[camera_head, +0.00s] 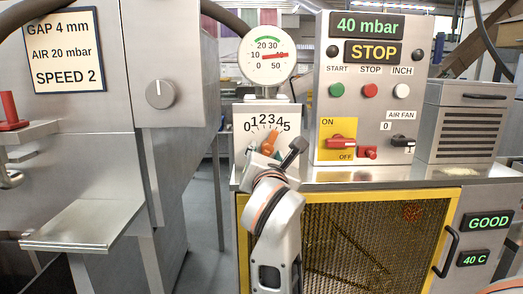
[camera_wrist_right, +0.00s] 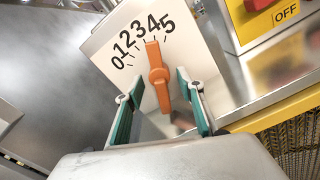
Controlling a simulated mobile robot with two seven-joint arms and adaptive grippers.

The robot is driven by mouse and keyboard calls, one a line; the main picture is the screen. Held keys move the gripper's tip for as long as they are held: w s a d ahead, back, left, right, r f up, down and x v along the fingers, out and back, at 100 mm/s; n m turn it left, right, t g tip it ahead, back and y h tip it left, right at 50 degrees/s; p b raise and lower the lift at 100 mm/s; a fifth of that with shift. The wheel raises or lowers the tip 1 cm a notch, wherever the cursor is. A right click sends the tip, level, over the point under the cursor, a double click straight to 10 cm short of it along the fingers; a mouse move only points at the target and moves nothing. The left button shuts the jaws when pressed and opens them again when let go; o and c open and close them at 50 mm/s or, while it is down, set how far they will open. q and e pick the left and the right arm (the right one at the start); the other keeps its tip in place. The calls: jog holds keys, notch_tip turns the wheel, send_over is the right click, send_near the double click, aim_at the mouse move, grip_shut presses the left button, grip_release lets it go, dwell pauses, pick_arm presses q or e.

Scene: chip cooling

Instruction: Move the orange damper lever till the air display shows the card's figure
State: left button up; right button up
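The orange damper lever (camera_head: 270,142) stands on a white plate with a 0 to 5 scale (camera_head: 254,122). In the right wrist view the lever (camera_wrist_right: 158,78) points up near the 4. My right gripper (camera_head: 274,154) is at the lever; in the right wrist view its open fingers (camera_wrist_right: 160,76) stand on either side of it, with gaps showing. The green air display (camera_head: 368,26) reads 40 mbar. The card (camera_head: 64,50) reads GAP 4 mm, AIR 20 mbar, SPEED 2. My left gripper is not in view.
A round gauge (camera_head: 267,53) above the scale has its red needle near 40. A control panel (camera_head: 369,100) with buttons and a red switch (camera_head: 341,142) is to the right, above a yellow-framed mesh door (camera_head: 350,240). A metal machine stands at left.

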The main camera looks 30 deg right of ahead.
jog(key=shift+w+d, duration=0.1)
jog(key=c, duration=1)
jog(key=shift+r+n, duration=0.1)
jog(key=shift+n, duration=0.3)
grip_shut()
jog(key=shift+r+n+p, duration=0.1)
jog(key=shift+n+p, duration=0.4)
jog(key=shift+p, duration=0.25)
jog(key=shift+n, duration=0.4)
jog(key=shift+d+n+p, duration=0.1)
jog(key=shift+n+p, duration=0.2)
jog(key=shift+p, duration=0.3)
jog(key=shift+s+n+p, duration=0.2)
jog(key=shift+n+p, duration=0.65)
jog(key=shift+n, duration=0.15)
jog(key=shift+n+p, duration=0.55)
jog(key=shift+n, duration=0.05)
jog(key=shift+f+n, duration=0.2)
jog(key=shift+n, duration=0.1)
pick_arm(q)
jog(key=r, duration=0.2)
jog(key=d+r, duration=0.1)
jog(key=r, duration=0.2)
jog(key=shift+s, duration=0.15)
